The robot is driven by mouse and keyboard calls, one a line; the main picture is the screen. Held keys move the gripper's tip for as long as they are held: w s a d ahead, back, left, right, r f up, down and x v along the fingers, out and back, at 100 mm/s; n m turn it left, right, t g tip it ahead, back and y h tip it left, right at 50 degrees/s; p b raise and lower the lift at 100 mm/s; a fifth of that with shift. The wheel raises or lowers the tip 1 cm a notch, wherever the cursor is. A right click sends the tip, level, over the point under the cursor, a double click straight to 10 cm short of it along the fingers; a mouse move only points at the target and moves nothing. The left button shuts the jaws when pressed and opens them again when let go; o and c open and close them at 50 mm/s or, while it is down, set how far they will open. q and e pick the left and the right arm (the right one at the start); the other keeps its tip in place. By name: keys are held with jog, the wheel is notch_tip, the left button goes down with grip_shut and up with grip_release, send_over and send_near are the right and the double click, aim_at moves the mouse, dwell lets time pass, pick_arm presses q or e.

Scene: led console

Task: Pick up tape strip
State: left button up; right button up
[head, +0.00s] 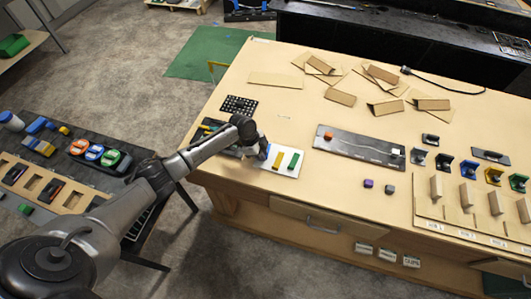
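Coloured strips that look like tape lie on a white board (286,171) near the front left edge of the wooden table. A yellow strip (278,159) and a green strip (293,161) show clearly, apart from each other. A bluish piece (267,151) shows just left of the yellow strip, partly hidden by my gripper. My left gripper (261,153) points down at the left end of the white board. Its fingers are too small and covered to tell whether they are open or touching a strip. My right gripper is out of view.
A black perforated plate (239,104) lies behind my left wrist. A dark panel (360,148) with an orange knob lies right of the white board. Folded cardboard pieces (340,97) lie at the back. A dark side table (60,160) with coloured items stands at left.

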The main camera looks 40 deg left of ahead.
pick_arm(q)
grip_shut()
jog(key=shift+r, duration=0.1)
jog(key=shift+r, duration=0.55)
notch_tip(320, 180, up, 3)
jog(key=shift+f, duration=0.1)
jog(key=d+r+p, duration=0.3)
jog(key=d+r, duration=0.8)
jog(key=shift+w+d, duration=0.25)
jog(key=shift+d, duration=0.1)
jog(key=shift+f, duration=0.1)
